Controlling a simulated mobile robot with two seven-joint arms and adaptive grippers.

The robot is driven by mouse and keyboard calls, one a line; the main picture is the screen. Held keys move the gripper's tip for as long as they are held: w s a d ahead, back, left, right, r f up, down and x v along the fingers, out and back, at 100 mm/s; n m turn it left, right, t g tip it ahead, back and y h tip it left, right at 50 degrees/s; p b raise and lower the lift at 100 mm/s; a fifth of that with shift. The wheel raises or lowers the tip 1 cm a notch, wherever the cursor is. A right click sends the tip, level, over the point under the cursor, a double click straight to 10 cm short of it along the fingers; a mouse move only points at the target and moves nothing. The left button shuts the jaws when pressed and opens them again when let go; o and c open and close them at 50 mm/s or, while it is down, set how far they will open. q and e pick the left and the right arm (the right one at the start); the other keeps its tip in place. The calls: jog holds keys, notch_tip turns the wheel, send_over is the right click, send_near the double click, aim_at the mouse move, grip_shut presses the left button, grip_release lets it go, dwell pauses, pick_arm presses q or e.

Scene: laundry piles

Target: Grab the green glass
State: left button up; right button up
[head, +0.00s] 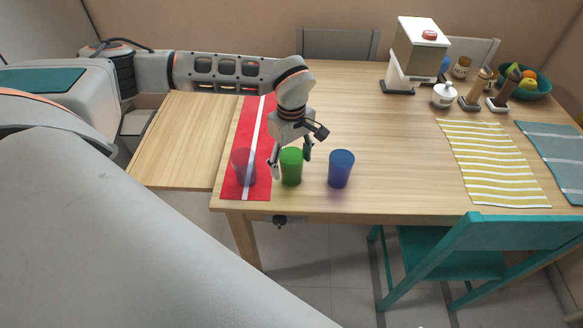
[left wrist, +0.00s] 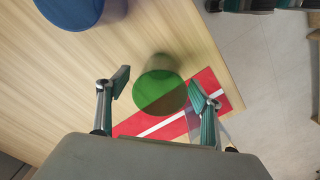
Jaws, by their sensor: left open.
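In the left wrist view the green glass (left wrist: 160,92) lies between the two open fingertips (left wrist: 162,92). A gap shows between the left finger and the glass; the right finger is close to its edge, and I cannot tell if it touches. My right gripper is not in view.
A blue glass (head: 341,169) stands close on the right. A dispenser (head: 418,52) and a fruit bowl (head: 537,84) are at the back right. The middle of the table (head: 375,125) is clear.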

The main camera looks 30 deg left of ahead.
pick_arm(q)
jog(key=c, duration=1.4)
